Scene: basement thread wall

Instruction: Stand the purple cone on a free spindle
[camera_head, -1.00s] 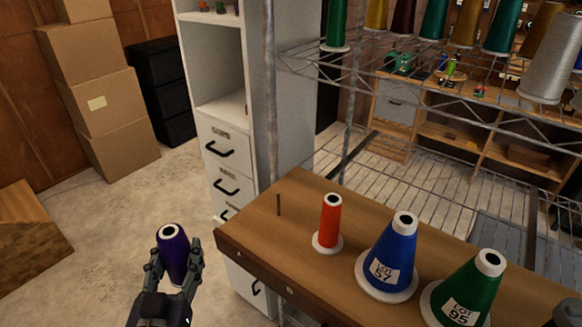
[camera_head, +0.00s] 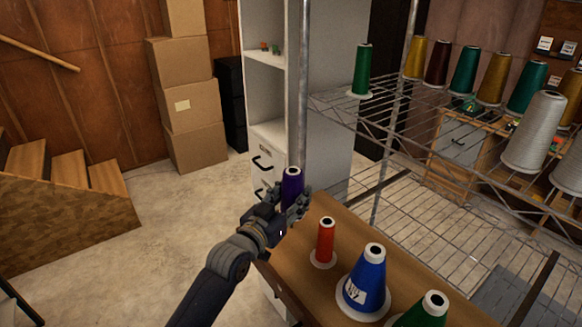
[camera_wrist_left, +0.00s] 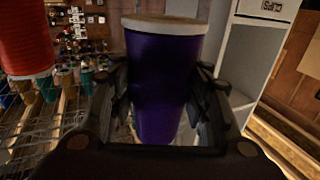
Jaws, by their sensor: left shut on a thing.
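The purple cone (camera_head: 291,186) is upright in my left gripper (camera_head: 290,204), at the far left end of the wooden table (camera_head: 304,262). My left gripper is shut on it, with fingers on both sides of its body. In the left wrist view the purple cone (camera_wrist_left: 160,75) fills the middle between the fingers, its pale end at the top. The free spindle is not visible now; my gripper and the cone cover that end of the table. I cannot tell whether the cone touches the table. My right gripper is not in view.
A red cone (camera_head: 325,241) stands close to the right of my gripper, then a blue cone (camera_head: 368,276) and a green cone (camera_head: 427,312). A wire rack (camera_head: 400,108) with several cones and its post stand behind. A white drawer cabinet (camera_head: 323,120) is just beyond.

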